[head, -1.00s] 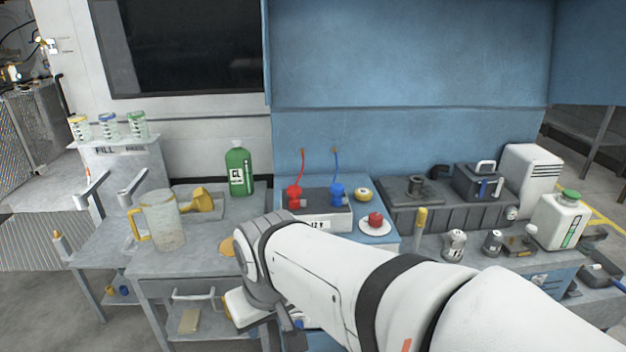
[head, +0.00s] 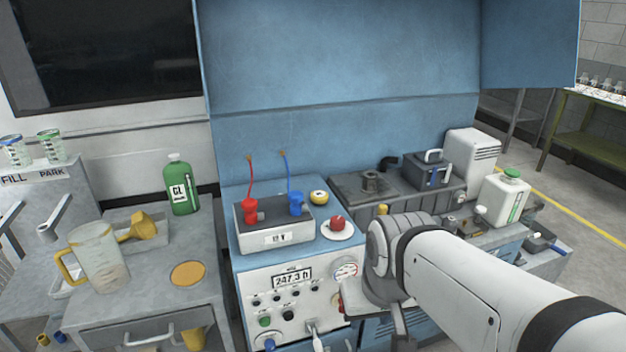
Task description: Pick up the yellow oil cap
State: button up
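A small round yellow cap (head: 319,198) with a dark centre sits on the blue console top, right of the battery box with the red and blue clips. A flat yellow-orange disc (head: 188,273) lies on the grey cart top; I cannot tell which of the two is the oil cap. My arm reaches in from the lower right, and its wrist hides part of the console's right side. My gripper (head: 402,322) hangs below the wrist, mostly hidden. Its fingers are not clear, and I see nothing held.
A clear jug (head: 99,258), a yellow funnel (head: 143,226) and a green bottle (head: 181,186) stand on the cart. The battery box (head: 274,224) and a red button on a white plate (head: 338,225) are near the cap. A white jug (head: 502,200) stands at right.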

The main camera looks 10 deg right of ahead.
aim_at(318, 197)
jog(key=i, duration=1)
